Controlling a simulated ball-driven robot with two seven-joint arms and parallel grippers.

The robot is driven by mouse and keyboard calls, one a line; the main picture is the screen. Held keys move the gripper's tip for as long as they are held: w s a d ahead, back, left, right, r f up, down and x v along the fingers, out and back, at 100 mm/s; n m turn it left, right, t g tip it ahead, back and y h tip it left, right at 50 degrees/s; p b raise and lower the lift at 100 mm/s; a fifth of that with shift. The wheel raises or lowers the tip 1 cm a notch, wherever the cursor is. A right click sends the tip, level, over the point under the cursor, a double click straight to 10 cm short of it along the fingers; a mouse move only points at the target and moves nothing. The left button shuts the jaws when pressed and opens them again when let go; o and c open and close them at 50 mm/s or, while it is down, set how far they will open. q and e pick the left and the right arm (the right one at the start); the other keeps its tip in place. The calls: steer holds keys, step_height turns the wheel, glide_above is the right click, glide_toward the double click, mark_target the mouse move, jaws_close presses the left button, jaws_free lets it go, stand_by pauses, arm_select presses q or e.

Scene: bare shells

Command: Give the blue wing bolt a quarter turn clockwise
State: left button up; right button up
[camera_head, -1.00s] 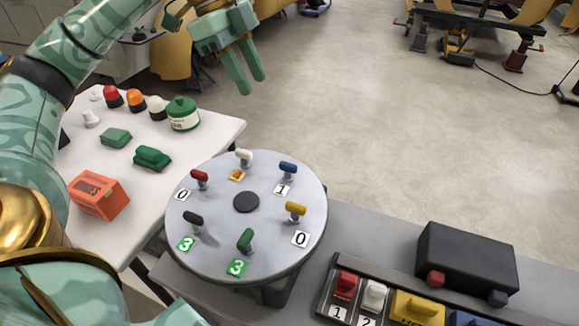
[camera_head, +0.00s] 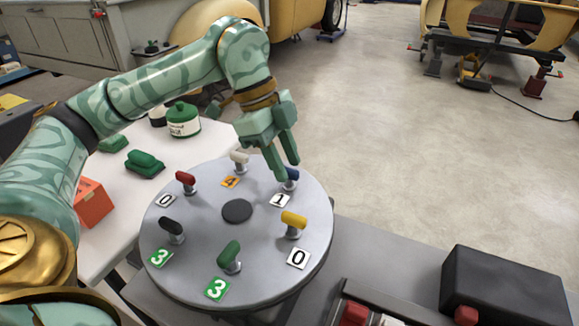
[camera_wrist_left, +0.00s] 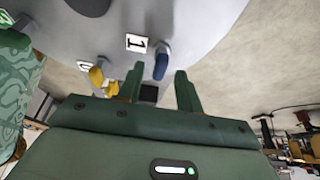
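The blue wing bolt (camera_head: 292,174) stands at the back right of a round grey turntable (camera_head: 215,280), by a white card marked 1 (camera_head: 280,200). My left gripper (camera_head: 287,168) is open right at the blue bolt, and its fingers partly hide the bolt in the head view. In the left wrist view the blue bolt (camera_wrist_left: 161,65) shows in the gap between the two spread fingertips (camera_wrist_left: 160,78), apart from both as far as I can see. My right gripper is not in view.
The yellow bolt (camera_head: 293,220) and the white bolt (camera_head: 239,158) flank the blue one. Red, black and green bolts stand further around the disc. A white table with a green jar (camera_head: 184,120) is at the left; a black box (camera_head: 500,285) is at the right.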

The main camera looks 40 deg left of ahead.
arm_select(q)
steer(key=shift+d+f, duration=0.1)
steer(key=shift+f, duration=0.2)
jaws_close()
